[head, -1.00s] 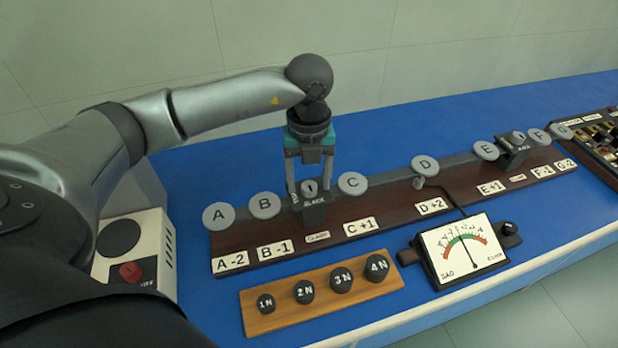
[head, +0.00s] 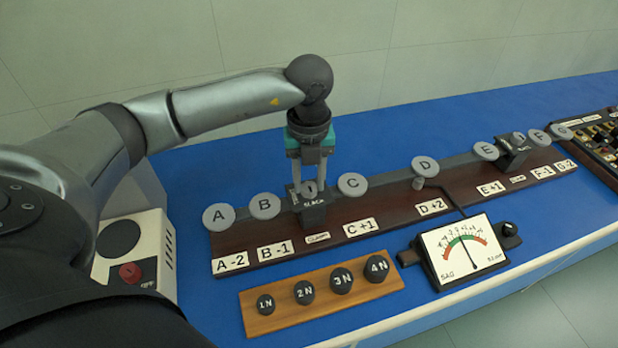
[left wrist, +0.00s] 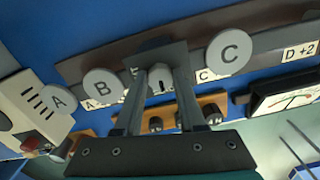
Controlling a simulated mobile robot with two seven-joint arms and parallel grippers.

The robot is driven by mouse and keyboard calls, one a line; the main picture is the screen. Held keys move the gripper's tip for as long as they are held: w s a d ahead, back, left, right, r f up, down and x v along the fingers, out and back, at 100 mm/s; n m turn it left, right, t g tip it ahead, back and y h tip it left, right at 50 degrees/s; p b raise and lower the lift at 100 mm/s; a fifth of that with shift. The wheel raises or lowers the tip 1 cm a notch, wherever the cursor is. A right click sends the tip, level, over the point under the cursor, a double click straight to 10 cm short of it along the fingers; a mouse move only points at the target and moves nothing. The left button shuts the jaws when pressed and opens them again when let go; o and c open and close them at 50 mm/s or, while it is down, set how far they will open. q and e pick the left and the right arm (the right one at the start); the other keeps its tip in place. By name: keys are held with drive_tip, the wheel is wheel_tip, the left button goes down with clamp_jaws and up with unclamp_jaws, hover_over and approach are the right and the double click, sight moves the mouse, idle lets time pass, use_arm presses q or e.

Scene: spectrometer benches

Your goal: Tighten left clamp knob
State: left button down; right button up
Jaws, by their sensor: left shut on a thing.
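The left clamp (head: 314,214) is a dark block on the dark wooden rail between discs B and C, with a light tag that seems to read SLACK. Its grey knob (head: 310,189) with a pale mark is on top. My left gripper (head: 308,184) points straight down over the clamp, shut on the knob. In the left wrist view, my fingers (left wrist: 160,80) reach to the knob (left wrist: 158,86) between discs B and C and hide part of it. My right gripper is in neither view.
Grey discs B (head: 264,206) and C (head: 352,184) flank the clamp closely. In front lie a wooden strip (head: 324,297) with several black weights and a dial meter (head: 463,250). A second clamp (head: 511,155) stands farther right. A cream box (head: 157,250) is at left.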

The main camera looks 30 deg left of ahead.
use_arm(q)
drive_tip(key=shift+m, duration=0.4)
drive_tip(key=m+b, duration=0.1)
drive_tip(key=m, duration=0.2)
drive_tip(key=shift+m, duration=0.4)
drive_tip(key=m+b, duration=0.2)
drive_tip(key=m, duration=0.2)
drive_tip(key=m+b, duration=0.2)
drive_tip(key=m, duration=0.3)
drive_tip(key=shift+d+m, duration=0.15)
drive_tip(key=shift+m, duration=0.25)
drive_tip(key=shift+m+b, duration=0.55)
drive_tip(key=shift+m, duration=1.35)
drive_tip(key=c, duration=0.5)
unclamp_jaws()
drive_tip(key=shift+r, duration=0.1)
